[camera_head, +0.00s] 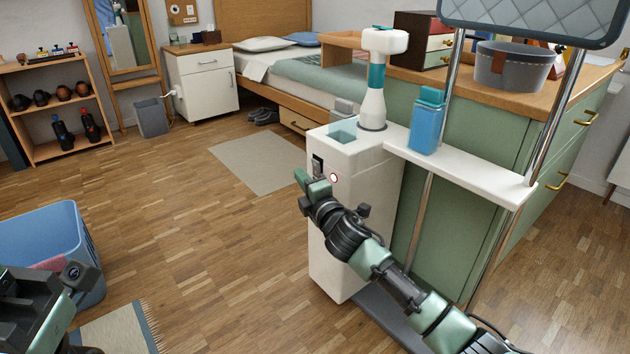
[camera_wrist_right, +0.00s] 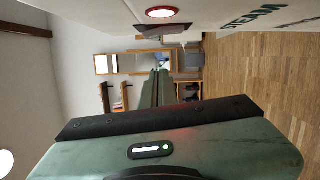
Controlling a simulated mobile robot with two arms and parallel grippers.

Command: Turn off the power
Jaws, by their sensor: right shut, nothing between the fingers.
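The white garment steamer (camera_head: 345,230) stands upright against the green cabinet. Its front face carries a dark switch panel (camera_head: 318,167) and a round white button with a red ring (camera_head: 333,177). In the right wrist view the red-ringed button (camera_wrist_right: 162,12) is at the top edge, with a dark protruding piece (camera_wrist_right: 165,33) just below it. My right gripper (camera_head: 301,178) is shut and empty in front of this face, close to the switch panel; contact cannot be told. Its fingers (camera_wrist_right: 158,88) point past the button. My left gripper (camera_head: 45,315) is partly cut off at lower left, its fingers unclear.
A blue laundry basket (camera_head: 50,245) is at left. A bed (camera_head: 270,75) and a white nightstand (camera_head: 202,80) are behind. The wooden floor left of the steamer is mostly clear.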

